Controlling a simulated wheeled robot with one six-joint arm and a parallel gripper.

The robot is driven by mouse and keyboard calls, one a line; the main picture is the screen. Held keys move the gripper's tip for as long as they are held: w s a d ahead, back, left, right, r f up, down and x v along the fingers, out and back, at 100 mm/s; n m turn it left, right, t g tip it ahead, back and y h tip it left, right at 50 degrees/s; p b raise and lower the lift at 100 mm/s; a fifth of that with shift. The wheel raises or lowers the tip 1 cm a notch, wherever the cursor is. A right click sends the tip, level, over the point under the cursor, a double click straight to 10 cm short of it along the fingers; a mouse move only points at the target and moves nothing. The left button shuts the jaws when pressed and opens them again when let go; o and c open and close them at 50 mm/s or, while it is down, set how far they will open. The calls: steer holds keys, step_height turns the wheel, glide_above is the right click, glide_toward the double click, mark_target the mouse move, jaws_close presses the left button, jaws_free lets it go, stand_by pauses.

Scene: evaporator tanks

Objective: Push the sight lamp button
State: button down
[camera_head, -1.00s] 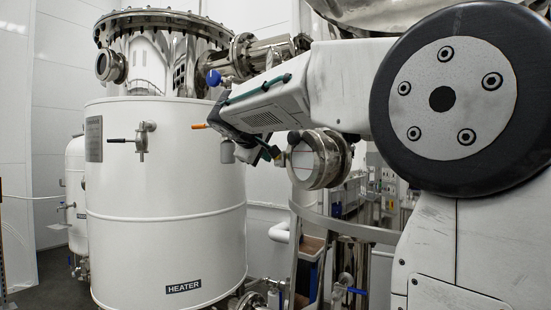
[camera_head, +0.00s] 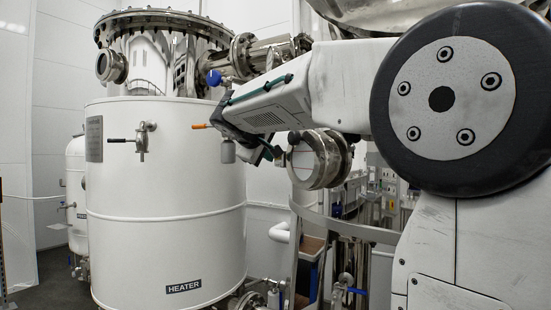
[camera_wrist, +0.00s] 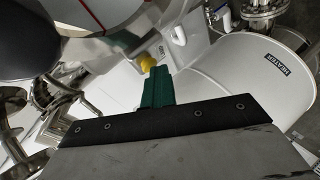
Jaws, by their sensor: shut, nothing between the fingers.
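In the wrist view my gripper (camera_wrist: 155,72) shows as two green fingers held together, shut and empty. A small yellow rounded part (camera_wrist: 148,62), perhaps the sight lamp button, lies right at the fingertips. I cannot tell whether they touch it, and the fingers partly hide it. A pale housing with a thin red line (camera_wrist: 95,16) is up and left of the tips. In the head view my gripper (camera_head: 270,153) is small and dark, beside a flanged metal cylinder (camera_head: 318,160); the yellow part cannot be made out there.
The white heater tank (camera_head: 165,205) stands to the left, with an orange-handled valve (camera_head: 200,126) and a black-handled valve (camera_head: 141,140) on it. Metal pipework (camera_wrist: 30,150) lies at the wrist view's left. A curved metal rail (camera_head: 345,229) runs below my arm.

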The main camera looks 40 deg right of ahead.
steer(key=shift+a, duration=0.2)
steer(key=w+a, duration=0.1)
steer(key=a, duration=0.5)
stand_by(0.4)
stand_by(1.9)
